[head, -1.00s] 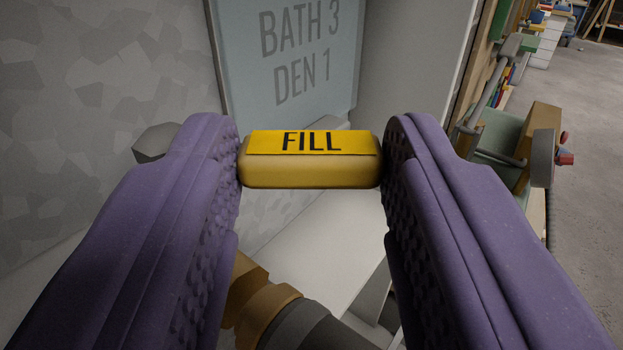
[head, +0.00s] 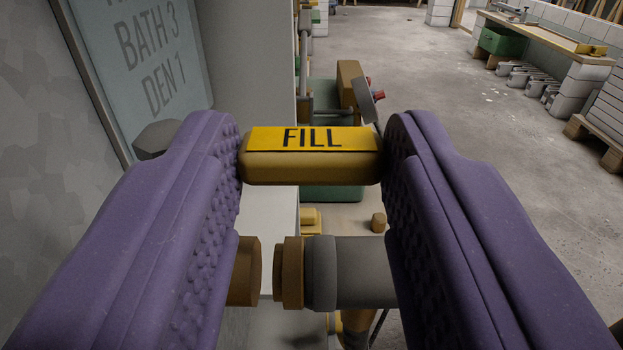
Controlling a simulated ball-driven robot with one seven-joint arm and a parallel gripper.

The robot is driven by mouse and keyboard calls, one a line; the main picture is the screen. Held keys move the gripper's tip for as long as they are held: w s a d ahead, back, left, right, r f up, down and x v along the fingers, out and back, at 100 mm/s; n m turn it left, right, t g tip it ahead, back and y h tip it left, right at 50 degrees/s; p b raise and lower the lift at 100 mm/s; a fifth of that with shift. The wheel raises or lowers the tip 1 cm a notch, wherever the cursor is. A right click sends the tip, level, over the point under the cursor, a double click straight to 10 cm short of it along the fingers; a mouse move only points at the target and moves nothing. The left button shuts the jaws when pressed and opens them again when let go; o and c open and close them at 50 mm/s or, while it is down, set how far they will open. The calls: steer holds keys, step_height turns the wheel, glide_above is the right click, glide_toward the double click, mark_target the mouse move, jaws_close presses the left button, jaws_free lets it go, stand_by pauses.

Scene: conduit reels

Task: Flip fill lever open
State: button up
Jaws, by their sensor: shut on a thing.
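The fill lever (head: 312,167) is a yellow bar with a label reading FILL. It lies across the middle of the head view, between the two purple fingers of my gripper (head: 312,155). Both fingers touch its ends, so my gripper is shut on it. Below the lever, a brass fitting and a grey cylindrical pipe part (head: 345,272) show between the fingers. How the lever joins the fitting is hidden.
A pale blue panel (head: 150,60) reading BATH 3 and DEN 1 stands at the left, with a dark hexagonal knob (head: 157,138) near it. A green and wooden machine (head: 345,90) stands beyond the lever. Open concrete floor (head: 430,60) lies to the right, with a workbench (head: 545,50) farther back.

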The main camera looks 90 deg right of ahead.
stand_by(0.4)
steer(key=o, duration=1.1)
steer(key=shift+c, duration=0.2)
